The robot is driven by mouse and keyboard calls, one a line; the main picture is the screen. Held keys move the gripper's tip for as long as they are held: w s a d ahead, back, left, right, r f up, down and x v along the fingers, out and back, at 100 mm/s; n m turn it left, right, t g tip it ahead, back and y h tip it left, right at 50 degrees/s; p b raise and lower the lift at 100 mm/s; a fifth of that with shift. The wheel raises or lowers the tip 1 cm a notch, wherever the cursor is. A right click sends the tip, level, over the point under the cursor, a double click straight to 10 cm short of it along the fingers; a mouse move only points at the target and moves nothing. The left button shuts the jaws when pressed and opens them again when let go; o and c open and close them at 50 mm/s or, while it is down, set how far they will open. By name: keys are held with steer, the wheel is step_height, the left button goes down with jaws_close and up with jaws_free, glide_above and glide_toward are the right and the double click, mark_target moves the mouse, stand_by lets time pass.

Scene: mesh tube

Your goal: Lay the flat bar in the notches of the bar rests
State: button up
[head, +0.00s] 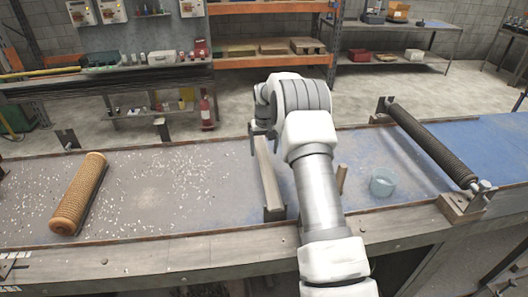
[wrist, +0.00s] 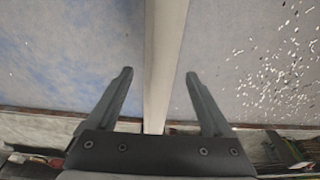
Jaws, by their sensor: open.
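The flat bar (head: 267,172) is a long pale grey strip on the worktable, running from near the front edge toward the back beside my arm. Its near end seems to sit at a small block; the contact is too small to tell. In the wrist view the flat bar (wrist: 166,40) runs between the two fingers of my gripper (wrist: 158,75). The fingers are open, with a gap on each side of the bar. In the head view my gripper is mostly hidden behind my wrist at the bar's far end.
A tan mesh tube (head: 80,193) lies at the left among white flecks. A dark ribbed roller (head: 430,143) spans two supports at the right. A clear dish (head: 382,184) and a small wooden peg (head: 342,179) stand right of my arm. Upright brackets (head: 68,139) stand along the back edge.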

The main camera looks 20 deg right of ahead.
mark_target(265, 159)
step_height(265, 159, up, 11)
steer(key=s, duration=0.2)
steer(key=s+a+r+n+t, duration=0.1)
steer(key=s+a+r, duration=0.4)
steer(key=s+r, duration=0.35)
steer(key=s+a+r+t, duration=0.1)
steer(key=s+a+r, duration=0.3)
steer(key=s+r, duration=0.4)
steer(key=s+a+f+t, duration=0.1)
steer(key=s+a+f, duration=0.1)
steer(key=s, duration=1)
steer(key=s+a+f+n, duration=0.1)
steer(key=s+a+f, duration=0.1)
steer(key=s, duration=1)
steer(key=shift+s+a+f+t+b, duration=0.25)
steer(key=shift+a+t+b, duration=0.1)
steer(key=shift+t+b, duration=0.1)
